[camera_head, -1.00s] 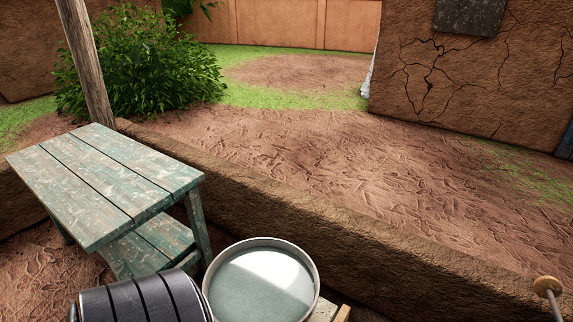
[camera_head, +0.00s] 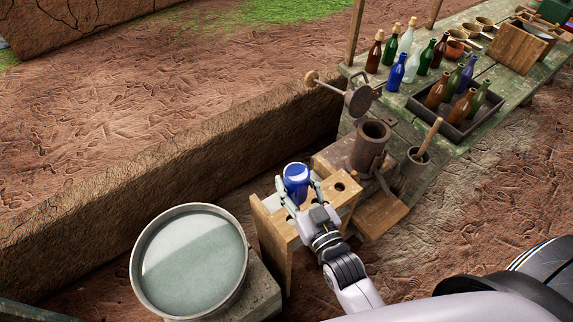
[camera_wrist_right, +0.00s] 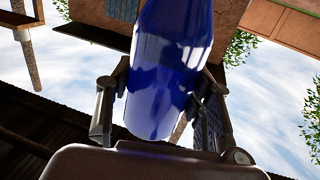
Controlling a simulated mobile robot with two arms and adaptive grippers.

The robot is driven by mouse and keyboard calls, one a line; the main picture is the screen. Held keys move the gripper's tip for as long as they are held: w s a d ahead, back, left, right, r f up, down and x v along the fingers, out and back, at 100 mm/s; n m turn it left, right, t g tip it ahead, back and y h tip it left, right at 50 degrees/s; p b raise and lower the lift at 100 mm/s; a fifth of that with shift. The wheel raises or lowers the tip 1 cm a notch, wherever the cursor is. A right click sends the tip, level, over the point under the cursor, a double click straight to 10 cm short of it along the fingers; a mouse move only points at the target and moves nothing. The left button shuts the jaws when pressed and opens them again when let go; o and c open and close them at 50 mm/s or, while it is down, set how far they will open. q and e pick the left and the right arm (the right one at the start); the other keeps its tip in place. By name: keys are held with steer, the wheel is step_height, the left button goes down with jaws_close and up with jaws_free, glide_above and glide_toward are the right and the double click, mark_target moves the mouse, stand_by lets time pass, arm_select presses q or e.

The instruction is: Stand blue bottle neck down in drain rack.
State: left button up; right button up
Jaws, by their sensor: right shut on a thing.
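My right gripper (camera_head: 299,196) is shut on a blue bottle (camera_head: 296,178) in the head view. The bottle's round base faces up, so its neck points down, hidden below the gripper. It stands over the left part of the wooden drain rack (camera_head: 274,238). An open hole shows in the rack's top, right of the bottle. I cannot tell whether the neck sits in a hole. In the right wrist view the blue bottle (camera_wrist_right: 168,75) is between both fingers, its base end in view and its other end cut off by the frame. My left gripper is not in view.
A round basin of water (camera_head: 192,262) stands left of the rack. A metal cylinder (camera_head: 369,146) and a pot with a stick (camera_head: 413,170) are close at the right. Behind, a table (camera_head: 397,100) holds several bottles and a dark crate (camera_head: 447,133).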

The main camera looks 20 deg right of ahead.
steer(key=shift+w+r+p, duration=0.15)
steer(key=shift+w+p, duration=0.2)
steer(key=shift+w, duration=0.25)
steer(key=shift+d, duration=0.1)
steer(key=shift+a, duration=0.2)
steer(key=shift+f, duration=0.4)
step_height(320, 180, down, 4)
steer(key=b, duration=0.3)
steer(key=shift+r, duration=0.15)
steer(key=shift+f+b, duration=0.75)
steer(key=shift+f, duration=0.5)
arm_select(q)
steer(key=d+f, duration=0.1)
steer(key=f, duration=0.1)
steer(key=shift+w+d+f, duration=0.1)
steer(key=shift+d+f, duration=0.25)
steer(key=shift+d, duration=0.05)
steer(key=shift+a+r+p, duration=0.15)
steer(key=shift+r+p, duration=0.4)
